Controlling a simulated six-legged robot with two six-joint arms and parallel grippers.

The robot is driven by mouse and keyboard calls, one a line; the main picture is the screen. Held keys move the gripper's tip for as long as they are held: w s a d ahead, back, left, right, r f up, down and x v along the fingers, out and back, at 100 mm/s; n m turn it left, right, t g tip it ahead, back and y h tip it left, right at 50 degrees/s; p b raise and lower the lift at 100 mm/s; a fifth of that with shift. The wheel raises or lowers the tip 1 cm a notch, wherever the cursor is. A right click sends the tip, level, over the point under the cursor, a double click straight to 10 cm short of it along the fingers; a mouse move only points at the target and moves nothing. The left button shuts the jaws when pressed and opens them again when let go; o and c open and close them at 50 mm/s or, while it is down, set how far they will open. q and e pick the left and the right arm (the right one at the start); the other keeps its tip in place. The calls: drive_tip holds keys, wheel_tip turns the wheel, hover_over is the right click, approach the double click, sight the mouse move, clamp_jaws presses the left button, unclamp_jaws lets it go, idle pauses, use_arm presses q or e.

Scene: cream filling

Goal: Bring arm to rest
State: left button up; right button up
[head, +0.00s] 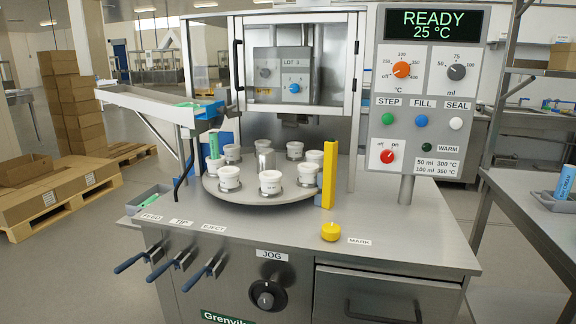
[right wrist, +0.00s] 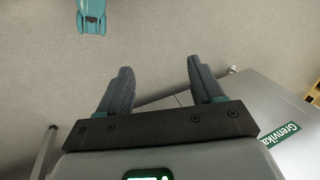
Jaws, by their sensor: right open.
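My right gripper (right wrist: 159,68) shows in the right wrist view. Its two dark fingers are wide apart, with only grey floor (right wrist: 150,40) between them, and it holds nothing. It hangs beside the steel machine body (right wrist: 230,95), whose edge passes behind the right finger. Neither gripper shows in the head view, and my left gripper is in no view. In the head view the filling machine (head: 270,225) stands ahead with its display (head: 433,24) reading READY, 25 °C. White cups (head: 270,182) stand around its round turntable (head: 240,196).
A yellow upright post (head: 329,182) and a yellow knob (head: 330,231) are on the machine top. Three blue-handled levers (head: 170,264) stick out in front. A side table (head: 540,205) stands at the right, and a pallet with boxes (head: 55,195) at the left.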

wheel_tip(320, 180, up, 17)
drive_tip(key=s+p, duration=0.2)
drive_tip(key=p, duration=1.5)
drive_tip(key=shift+a+f+g, duration=0.15)
drive_tip(key=shift+g, duration=0.25)
drive_tip(key=shift+s+f, duration=0.1)
